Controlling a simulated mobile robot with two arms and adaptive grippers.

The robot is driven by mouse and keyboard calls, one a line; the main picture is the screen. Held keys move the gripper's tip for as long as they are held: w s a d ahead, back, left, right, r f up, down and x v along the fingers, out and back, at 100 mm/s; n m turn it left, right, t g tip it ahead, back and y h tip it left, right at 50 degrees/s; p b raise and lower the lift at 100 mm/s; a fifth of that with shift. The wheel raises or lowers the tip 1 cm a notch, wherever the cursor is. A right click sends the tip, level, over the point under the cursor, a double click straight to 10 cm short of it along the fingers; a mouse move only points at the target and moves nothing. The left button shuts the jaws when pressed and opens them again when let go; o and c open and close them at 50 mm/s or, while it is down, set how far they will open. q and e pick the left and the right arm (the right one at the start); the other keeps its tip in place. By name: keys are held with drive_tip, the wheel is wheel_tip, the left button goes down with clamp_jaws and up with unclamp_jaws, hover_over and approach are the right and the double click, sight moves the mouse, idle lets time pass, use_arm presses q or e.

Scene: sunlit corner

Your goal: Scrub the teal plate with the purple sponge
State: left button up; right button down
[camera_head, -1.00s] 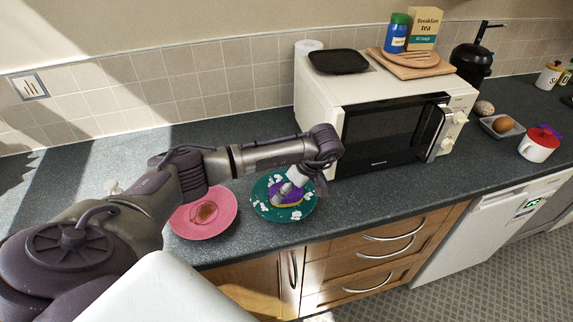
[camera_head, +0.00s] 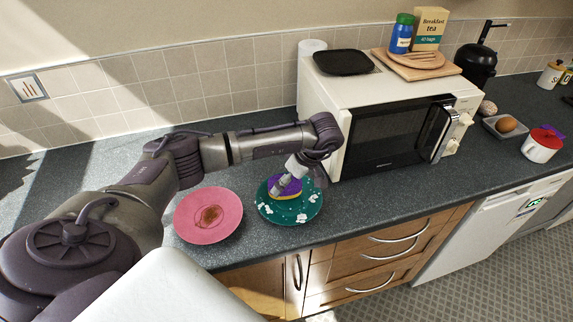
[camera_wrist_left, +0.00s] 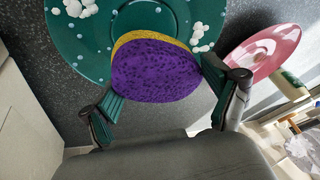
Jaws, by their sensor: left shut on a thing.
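The teal plate (camera_head: 290,211) lies on the dark counter in front of the microwave, with white foam clumps on it. The purple sponge (camera_wrist_left: 156,72), with a yellow layer, is over the plate; whether it touches the plate is hard to tell. My left gripper (camera_head: 284,187) is shut on the sponge, one finger on each side of it in the wrist view (camera_wrist_left: 166,92). The fingers partly hide the sponge in the head view. My right gripper is not in view.
A pink plate (camera_head: 208,222) with a brown stain is left of the teal plate. The microwave (camera_head: 385,135) stands close behind, right of my left arm. The counter's front edge is near both plates.

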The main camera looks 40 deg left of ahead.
use_arm(q)
drive_tip(key=r, duration=0.1)
drive_tip(key=r+p, duration=0.1)
drive_tip(key=r, duration=0.1)
drive_tip(key=shift+d, duration=0.3)
drive_tip(key=shift+a+r+p, duration=0.2)
drive_tip(key=shift+r+p, duration=0.15)
drive_tip(key=shift+p, duration=0.05)
drive_tip(key=shift+r+p, duration=0.4)
drive_tip(key=shift+r, duration=0.2)
drive_tip(key=shift+s+d+r, duration=0.1)
drive_tip(key=shift+r, duration=0.15)
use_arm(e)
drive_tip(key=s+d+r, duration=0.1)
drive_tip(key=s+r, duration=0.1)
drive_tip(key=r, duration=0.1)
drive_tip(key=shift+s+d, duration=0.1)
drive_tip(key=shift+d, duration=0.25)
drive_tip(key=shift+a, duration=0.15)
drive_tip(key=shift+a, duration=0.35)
